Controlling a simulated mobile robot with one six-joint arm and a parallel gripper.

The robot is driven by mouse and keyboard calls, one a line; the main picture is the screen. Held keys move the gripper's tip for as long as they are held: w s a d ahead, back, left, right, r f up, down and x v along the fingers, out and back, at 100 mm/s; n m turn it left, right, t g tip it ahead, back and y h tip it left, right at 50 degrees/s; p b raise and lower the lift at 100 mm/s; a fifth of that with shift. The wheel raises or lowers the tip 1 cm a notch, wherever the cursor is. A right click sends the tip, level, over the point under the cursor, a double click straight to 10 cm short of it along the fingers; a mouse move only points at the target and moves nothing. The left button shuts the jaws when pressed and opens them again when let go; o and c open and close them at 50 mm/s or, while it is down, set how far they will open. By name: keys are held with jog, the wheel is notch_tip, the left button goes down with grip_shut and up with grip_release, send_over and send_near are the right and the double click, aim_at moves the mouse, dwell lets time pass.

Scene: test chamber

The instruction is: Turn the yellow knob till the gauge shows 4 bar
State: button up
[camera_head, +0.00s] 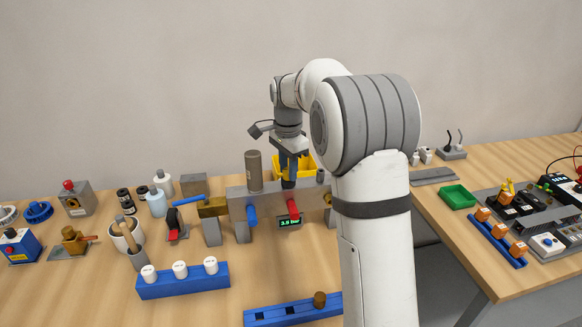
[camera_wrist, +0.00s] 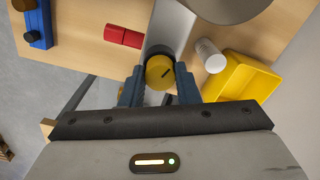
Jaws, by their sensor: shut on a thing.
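The yellow knob (camera_wrist: 158,73) has a round yellow face with a dark pointer mark and a dark body. My gripper (camera_wrist: 160,80) is shut on it, one blue finger on each side, in the wrist view. In the head view my gripper (camera_head: 289,180) points down at the top of the grey manifold block (camera_head: 236,205); its fingers hide the knob there. The gauge (camera_head: 289,221) is a small dark display on the block's front with green digits, which seem to read 3.8 bar; they are tiny.
Beside the knob are a red handle (camera_wrist: 123,36), a white cylinder (camera_wrist: 210,55) and a yellow bin (camera_wrist: 240,77). A tall brown cylinder (camera_head: 254,170) and blue handle (camera_head: 252,215) are close on the left. Blue racks (camera_head: 184,283) stand in front.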

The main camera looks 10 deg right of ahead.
jog(key=shift+r, duration=0.15)
jog(key=o, duration=1)
jog(key=shift+c, duration=0.2)
notch_tip(320, 180, up, 8)
jog(key=shift+f+b, duration=0.25)
jog(key=shift+b, duration=0.1)
